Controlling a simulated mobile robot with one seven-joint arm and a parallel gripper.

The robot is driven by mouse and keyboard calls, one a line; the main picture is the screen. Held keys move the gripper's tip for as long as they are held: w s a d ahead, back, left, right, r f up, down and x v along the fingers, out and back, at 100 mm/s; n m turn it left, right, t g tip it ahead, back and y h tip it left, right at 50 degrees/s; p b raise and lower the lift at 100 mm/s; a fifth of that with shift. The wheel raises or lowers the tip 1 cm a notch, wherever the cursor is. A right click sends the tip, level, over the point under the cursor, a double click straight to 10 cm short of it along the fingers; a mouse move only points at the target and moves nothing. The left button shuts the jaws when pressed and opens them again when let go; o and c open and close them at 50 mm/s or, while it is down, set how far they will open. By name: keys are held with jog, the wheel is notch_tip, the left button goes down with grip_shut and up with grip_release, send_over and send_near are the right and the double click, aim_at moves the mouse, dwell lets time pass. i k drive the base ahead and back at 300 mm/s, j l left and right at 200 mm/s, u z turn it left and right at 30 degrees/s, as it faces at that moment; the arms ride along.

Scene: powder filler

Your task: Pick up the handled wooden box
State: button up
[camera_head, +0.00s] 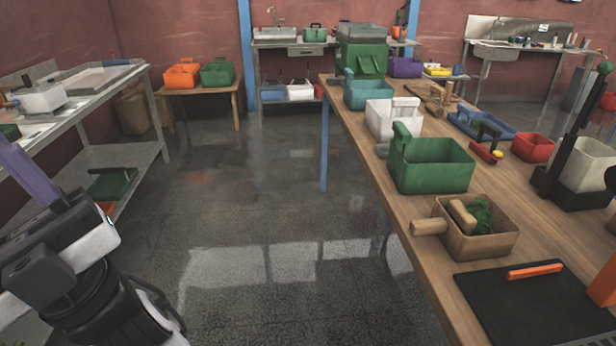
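The wooden box (486,246) is small, open-topped and light brown. It stands upright on the near part of the long wooden workbench (398,189), close to its left edge. A round wooden handle (429,227) sticks out from its left side towards the aisle. A second short wooden piece shows at the top of the box, and dark green leafy stuff lies inside. Black, white and purple parts of my arm (90,245) fill the lower left, well apart from the box. My gripper's fingers do not show.
A green box (437,168) stands just behind the wooden box. A black board (520,312) with an orange-handled tool (535,271) lies in front of it. A red bin (533,147) and a tall dark stand are to the right. The floor aisle (270,220) left of the bench is clear.

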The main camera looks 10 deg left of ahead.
aim_at(481, 244)
jog(key=j+z, duration=0.1)
jog(key=z, duration=0.6)
jog(key=i+j+z, duration=0.15)
jog(key=j+z, duration=0.9)
jog(key=j, duration=1.55)
